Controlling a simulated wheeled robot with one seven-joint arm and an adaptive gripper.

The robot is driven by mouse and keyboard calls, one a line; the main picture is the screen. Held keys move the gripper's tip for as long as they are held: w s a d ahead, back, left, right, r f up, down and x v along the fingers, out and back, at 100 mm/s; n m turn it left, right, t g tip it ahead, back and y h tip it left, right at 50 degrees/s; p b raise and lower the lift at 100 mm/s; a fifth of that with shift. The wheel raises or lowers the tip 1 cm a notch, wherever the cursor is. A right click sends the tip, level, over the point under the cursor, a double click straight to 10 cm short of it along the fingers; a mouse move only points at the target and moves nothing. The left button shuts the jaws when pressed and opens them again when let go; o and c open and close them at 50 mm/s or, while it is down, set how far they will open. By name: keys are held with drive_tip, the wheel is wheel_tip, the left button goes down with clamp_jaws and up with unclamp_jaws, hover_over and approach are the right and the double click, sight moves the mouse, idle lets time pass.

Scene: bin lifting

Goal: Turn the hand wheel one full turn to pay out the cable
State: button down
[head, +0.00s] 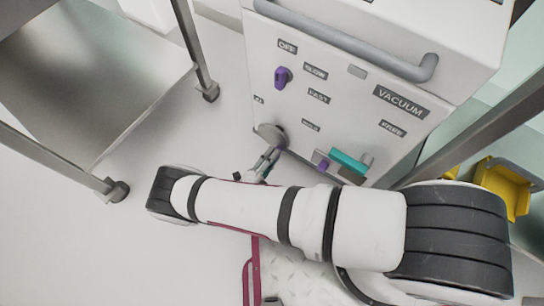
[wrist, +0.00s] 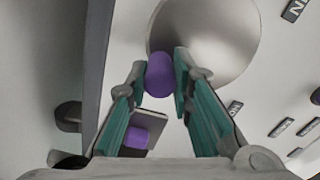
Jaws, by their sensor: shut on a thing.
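The hand wheel (head: 268,131) is a round grey metal disc on the front of the white cabinet. In the wrist view the wheel (wrist: 222,30) fills the upper middle, and its purple knob (wrist: 160,75) stands at the disc's lower left edge. My gripper (wrist: 161,80) has its two teal-lined fingers on either side of the knob and is shut on it. In the head view my gripper (head: 272,154) reaches the wheel from below, and the knob is hidden there. I cannot see the cable.
The white cabinet (head: 330,110) carries a purple selector (head: 282,76), a teal block (head: 348,161) right of the wheel, and a grey bar handle (head: 345,42) on top. A metal table (head: 95,70) stands left, a yellow bin (head: 505,188) right.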

drive_tip(key=c, duration=1.4)
unclamp_jaws()
drive_tip(key=v, duration=1.2)
